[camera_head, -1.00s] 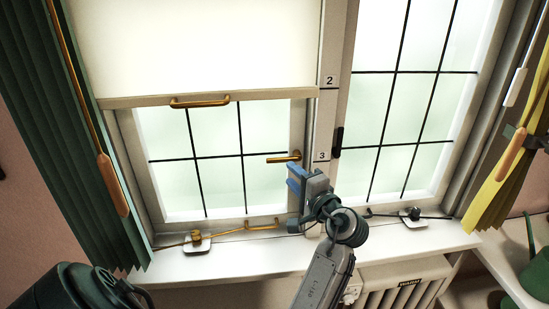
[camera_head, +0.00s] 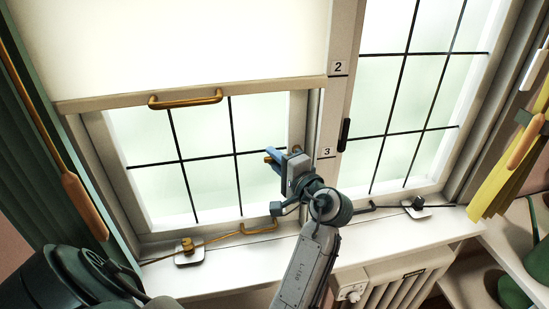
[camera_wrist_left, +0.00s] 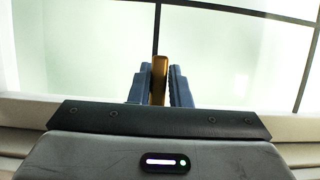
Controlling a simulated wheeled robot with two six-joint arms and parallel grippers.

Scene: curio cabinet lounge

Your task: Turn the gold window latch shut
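The gold window latch (camera_head: 267,159) is on the right side of the left window's frame. My left gripper (camera_head: 275,159) is at the latch. In the left wrist view the gold latch handle (camera_wrist_left: 159,80) stands between the two blue fingers of the left gripper (camera_wrist_left: 160,84), which sit close against both its sides with hardly any gap. The latch looks roughly level in the head view. My right gripper is not in view.
A blind with a gold pull handle (camera_head: 186,99) hangs above the latch. A gold window stay (camera_head: 258,230) and its peg (camera_head: 187,245) are on the white sill (camera_head: 225,270). A radiator (camera_head: 400,285) is below right. Curtains hang at both sides.

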